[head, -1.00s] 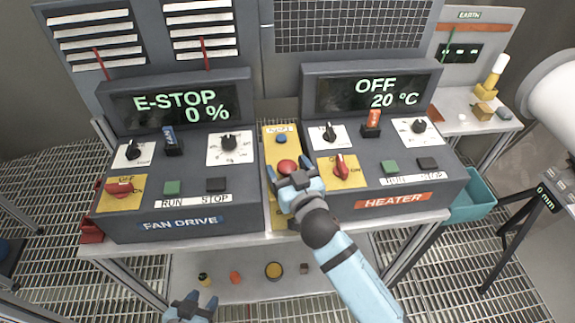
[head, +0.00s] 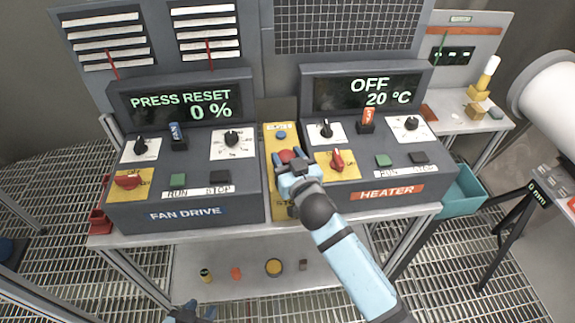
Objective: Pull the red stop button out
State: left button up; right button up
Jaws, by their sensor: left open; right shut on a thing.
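The red stop button (head: 287,155) sits on the yellow panel (head: 270,175) between the two consoles. My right gripper (head: 290,160) is at the button with its fingers on either side, shut on it. The lower part of the button is hidden by the gripper. A blue button (head: 281,134) sits above it on the same panel. The fan drive display (head: 183,103) reads "PRESS RESET 0 %". My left gripper (head: 190,314) is open and empty at the bottom edge, low in front of the bench, and only partly in view.
The heater console (head: 370,188) stands close on the right, its red rotary switch (head: 338,160) near my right gripper. The fan drive console (head: 240,200) stands on the left. Small items lie on the lower shelf (head: 330,262). A teal bin (head: 462,196) hangs at right.

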jog(key=shift+w+r, duration=0.1)
jog(key=shift+r, duration=0.25)
jog(key=o, duration=1.3)
jog(key=shift+f, duration=0.1)
pick_arm(q)
jog(key=shift+w+r, duration=0.2)
jog(key=shift+w, duration=0.2)
pick_arm(e)
jog(key=shift+f, duration=0.1)
pick_arm(q)
jog(key=f+b, duration=0.2)
jog(key=shift+s+d+f+b, duration=0.1)
jog(key=shift+d+f+b, duration=0.05)
jog(key=shift+d+b, duration=0.15)
pick_arm(e)
jog(key=v, duration=1.3)
jog(key=shift+s+d, duration=0.2)
jog(key=shift+s, duration=0.15)
